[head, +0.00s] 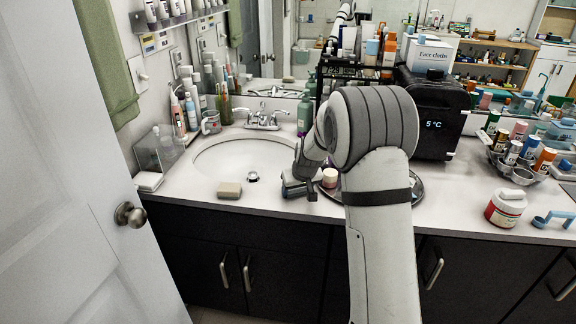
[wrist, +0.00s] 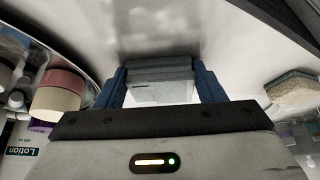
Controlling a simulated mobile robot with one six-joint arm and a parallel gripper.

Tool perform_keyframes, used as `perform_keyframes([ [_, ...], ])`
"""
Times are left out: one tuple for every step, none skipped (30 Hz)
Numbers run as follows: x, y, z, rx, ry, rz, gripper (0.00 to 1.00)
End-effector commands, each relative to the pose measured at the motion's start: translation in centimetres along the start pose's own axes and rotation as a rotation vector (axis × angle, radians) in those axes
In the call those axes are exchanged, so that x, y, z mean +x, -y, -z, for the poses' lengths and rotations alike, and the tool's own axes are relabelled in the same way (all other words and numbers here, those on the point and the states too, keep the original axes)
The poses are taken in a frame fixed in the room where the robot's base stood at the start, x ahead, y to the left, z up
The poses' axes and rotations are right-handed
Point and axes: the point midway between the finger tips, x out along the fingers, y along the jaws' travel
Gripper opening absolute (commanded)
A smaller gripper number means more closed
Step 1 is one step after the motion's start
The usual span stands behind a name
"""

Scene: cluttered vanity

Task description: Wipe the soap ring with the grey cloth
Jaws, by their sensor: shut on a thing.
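My gripper (head: 297,188) is low over the white counter, right of the sink basin near its front. In the wrist view its two blue fingers (wrist: 160,88) are shut on the folded grey cloth (wrist: 160,66), which spans the gap between them. The cloth also shows in the head view (head: 289,182), partly behind the gripper. It is at or just above the counter; I cannot tell whether it touches. A faint greyish smudge (wrist: 140,25) shows on the white surface beyond the cloth in the wrist view. I cannot make out a clear soap ring; the arm and cloth hide some counter.
A pink-topped jar (head: 330,177) stands close to the right of my gripper on a round tray (head: 417,188). A beige sponge-like block (head: 229,190) lies in front of the basin (head: 215,160). A black cooler (head: 432,125) and bottles crowd the back. The front counter strip between block and gripper is clear.

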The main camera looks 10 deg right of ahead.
Motion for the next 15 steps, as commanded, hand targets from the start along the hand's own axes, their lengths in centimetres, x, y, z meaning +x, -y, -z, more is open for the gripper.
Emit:
perform_keyframes([
  [0.0,0.5,0.1,-0.001,0.002,0.001,0.31],
  [0.0,0.7,0.1,-0.001,0.002,0.001,0.31],
  [0.1,1.1,0.2,-0.002,0.003,0.001,0.31],
  [0.1,1.3,0.2,-0.001,0.003,0.001,0.31],
  [0.2,1.6,0.3,-0.001,0.003,0.001,0.31],
  [0.2,1.9,0.4,-0.001,0.002,0.001,0.31],
  [0.2,2.1,0.4,-0.001,0.002,0.0,0.31],
  [0.2,2.3,0.5,0.0,0.002,0.0,0.31],
  [0.3,2.6,0.6,0.0,0.002,-0.001,0.31],
  [-0.1,2.5,0.8,0.001,0.001,-0.001,0.31],
  [-0.2,2.5,0.8,0.002,0.002,-0.001,0.31],
  [-1.3,2.5,1.4,0.002,-0.003,-0.002,0.31],
  [-1.9,2.5,1.7,0.003,-0.004,-0.002,0.31],
  [-2.1,2.5,1.7,0.003,0.0,-0.002,0.31],
  [-2.3,2.4,1.8,0.004,0.001,-0.002,0.31],
])
